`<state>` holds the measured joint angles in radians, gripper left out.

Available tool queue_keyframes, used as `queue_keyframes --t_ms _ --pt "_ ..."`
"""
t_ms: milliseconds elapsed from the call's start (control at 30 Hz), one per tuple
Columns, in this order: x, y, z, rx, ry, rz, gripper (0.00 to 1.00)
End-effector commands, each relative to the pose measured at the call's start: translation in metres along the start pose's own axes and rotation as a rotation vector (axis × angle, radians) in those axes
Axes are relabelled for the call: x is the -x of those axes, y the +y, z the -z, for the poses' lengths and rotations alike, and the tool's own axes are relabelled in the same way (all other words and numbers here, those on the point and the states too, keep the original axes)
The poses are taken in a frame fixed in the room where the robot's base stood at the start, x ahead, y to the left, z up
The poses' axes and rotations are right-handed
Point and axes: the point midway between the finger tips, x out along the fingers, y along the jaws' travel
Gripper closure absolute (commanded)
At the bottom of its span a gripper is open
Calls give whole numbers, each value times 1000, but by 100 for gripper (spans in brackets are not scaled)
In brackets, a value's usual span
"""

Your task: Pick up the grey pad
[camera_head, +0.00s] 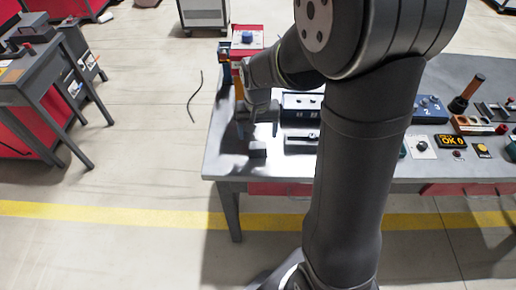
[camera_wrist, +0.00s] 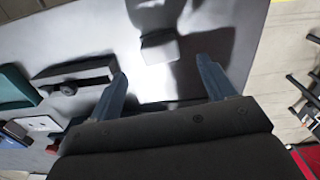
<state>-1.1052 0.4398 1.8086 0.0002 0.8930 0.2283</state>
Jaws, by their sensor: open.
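The grey pad (camera_head: 257,149) appears to be the small dark block on the table near its front left corner. In the wrist view the grey pad (camera_wrist: 159,49) is a small block with a pale lit face and a dark shadow beside it, beyond my fingertips and roughly between them. My gripper (camera_wrist: 164,82) is open with nothing between its two blue-grey fingers. In the head view my gripper (camera_head: 258,122) points down just behind the pad, partly hidden by my wrist. The gap in height between fingers and pad is hard to tell.
The grey table (camera_head: 222,160) has bare surface left of the pad. A dark block with a round knob (camera_wrist: 68,88) lies to the left in the wrist view, near a teal item (camera_wrist: 14,86). A red-and-white unit (camera_head: 246,38) stands behind my gripper. Several devices fill the right side.

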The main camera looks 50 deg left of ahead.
Motion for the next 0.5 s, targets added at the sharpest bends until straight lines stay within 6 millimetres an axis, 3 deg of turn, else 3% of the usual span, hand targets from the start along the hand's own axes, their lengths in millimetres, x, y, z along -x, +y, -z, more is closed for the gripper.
queue_keyframes --t_ms 500 --pt "-55 1 3 0 -4 -1 24"
